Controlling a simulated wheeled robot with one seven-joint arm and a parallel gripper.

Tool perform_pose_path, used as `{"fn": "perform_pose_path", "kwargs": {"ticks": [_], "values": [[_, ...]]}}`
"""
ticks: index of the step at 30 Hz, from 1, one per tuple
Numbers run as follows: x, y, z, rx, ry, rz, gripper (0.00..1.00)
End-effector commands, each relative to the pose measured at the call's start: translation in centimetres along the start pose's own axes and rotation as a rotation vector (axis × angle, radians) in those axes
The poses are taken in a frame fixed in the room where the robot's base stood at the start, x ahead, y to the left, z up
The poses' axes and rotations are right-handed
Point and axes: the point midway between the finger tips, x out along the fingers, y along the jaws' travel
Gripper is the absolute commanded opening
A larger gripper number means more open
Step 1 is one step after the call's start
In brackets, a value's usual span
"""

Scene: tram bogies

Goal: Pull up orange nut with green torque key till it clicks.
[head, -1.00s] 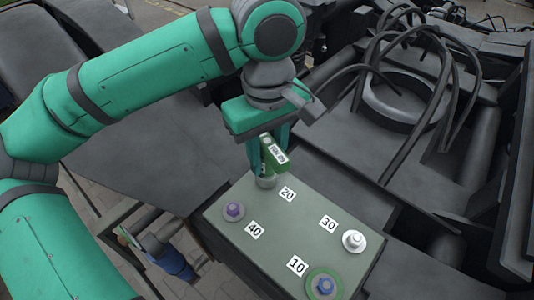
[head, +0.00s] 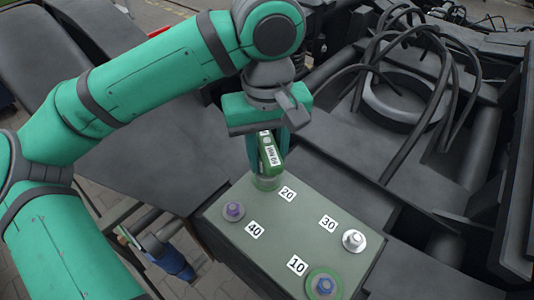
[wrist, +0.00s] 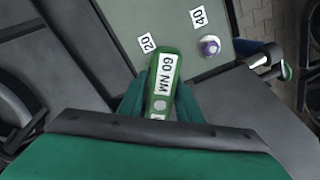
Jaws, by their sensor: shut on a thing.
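My gripper (head: 268,150) is shut on the green torque key (head: 270,157), whose white label reads 60 NM in the wrist view (wrist: 165,70). The key's lower end is down at the box corner beside the label 20 (head: 288,194). No orange nut is visible; whatever nut is at 20 is hidden under the key. A purple nut (head: 233,210) is near 40, a silver nut (head: 353,240) near 30, and a blue nut (head: 325,286) with a green ring around it near 10.
The nuts stand on a grey-green box (head: 290,225). Dark bogie frames and looping black cables (head: 440,90) lie to the right and behind. A holder with tools, one with a blue part (head: 175,265), is left of the box.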

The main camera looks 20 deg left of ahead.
Motion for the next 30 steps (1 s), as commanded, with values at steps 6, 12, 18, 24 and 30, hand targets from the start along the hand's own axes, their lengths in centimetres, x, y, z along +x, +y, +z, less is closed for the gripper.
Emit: {"fn": "perform_pose_path", "kwargs": {"ticks": [6,12,18,24,30], "values": [[-0.3,0.0,0.0,0.043,0.001,0.000,0.00],[-1.6,0.0,0.0,0.042,0.002,0.000,0.00],[-2.9,0.0,0.0,0.041,0.001,0.000,0.00],[-4.3,0.0,0.0,0.041,0.001,-0.001,0.00],[-5.5,0.0,0.0,0.041,0.002,0.000,0.00]]}}
